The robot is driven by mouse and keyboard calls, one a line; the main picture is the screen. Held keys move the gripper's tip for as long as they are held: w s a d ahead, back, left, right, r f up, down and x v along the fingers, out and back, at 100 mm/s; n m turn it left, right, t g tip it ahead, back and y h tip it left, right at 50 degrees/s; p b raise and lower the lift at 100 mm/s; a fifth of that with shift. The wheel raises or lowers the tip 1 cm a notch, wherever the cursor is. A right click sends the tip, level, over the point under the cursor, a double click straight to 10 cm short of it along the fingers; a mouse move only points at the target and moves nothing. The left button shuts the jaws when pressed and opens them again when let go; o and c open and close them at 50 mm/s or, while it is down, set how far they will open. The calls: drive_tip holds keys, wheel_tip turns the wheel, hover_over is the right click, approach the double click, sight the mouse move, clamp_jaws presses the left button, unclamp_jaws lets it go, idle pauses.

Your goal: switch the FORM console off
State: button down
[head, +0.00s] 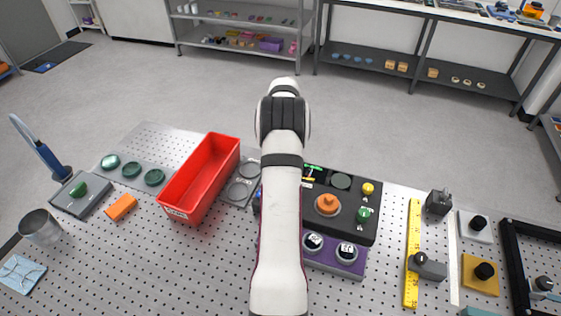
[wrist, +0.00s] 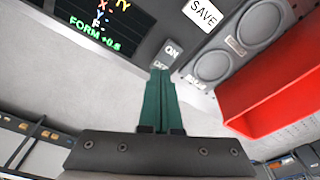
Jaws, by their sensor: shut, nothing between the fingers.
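The FORM console (head: 342,224) is a black box right of my arm in the head view; the arm covers its left part. In the wrist view the console (wrist: 150,28) shows a dark screen (wrist: 92,22) lit with "FORM +0.8". Beside the screen are an "ON" label (wrist: 172,50) and, below it, a partly hidden label that seems to read "OFF". My gripper (wrist: 162,72) has green fingers, shut and empty, with the tips overlapping the area at these labels. I cannot tell whether they touch the console, and the switch lever is not clearly visible.
A red bin (head: 208,178) stands left of my arm and shows close by in the wrist view (wrist: 270,92). Round grey pads (wrist: 212,65) lie between bin and console. The console's top carries an orange knob (head: 327,204), a yellow button (head: 368,188) and a green knob (head: 364,213).

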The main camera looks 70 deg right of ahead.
drive_tip(key=shift+f, duration=0.65)
drive_tip(key=shift+r, duration=3.55)
